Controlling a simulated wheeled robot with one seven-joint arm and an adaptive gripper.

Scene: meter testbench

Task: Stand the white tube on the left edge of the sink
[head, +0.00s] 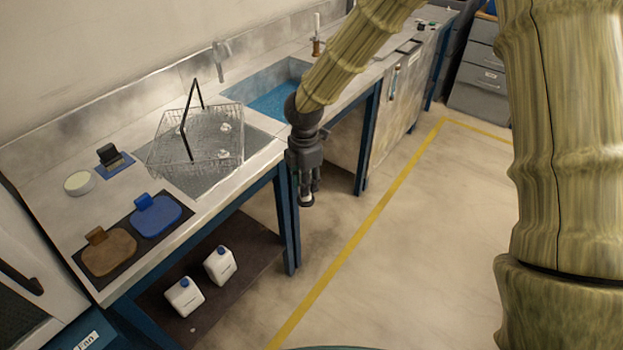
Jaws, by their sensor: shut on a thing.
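My gripper (306,192) points down in front of the counter's front edge, right of the drying basket and over the floor. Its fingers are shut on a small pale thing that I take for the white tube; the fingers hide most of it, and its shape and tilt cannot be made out. The sink (277,99) is a recessed basin with a blue bottom, behind and left of my arm. Its left edge is a grey metal strip beside the drainboard. My arm covers part of the sink's right side.
A wire basket (172,161) with a black handle stands on the drainboard left of the sink. A tap (219,60) rises behind. A brown and white upright item (317,42) stands beyond the sink. Two white jugs (220,265) (184,296) stand on the lower shelf. The floor at right is clear.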

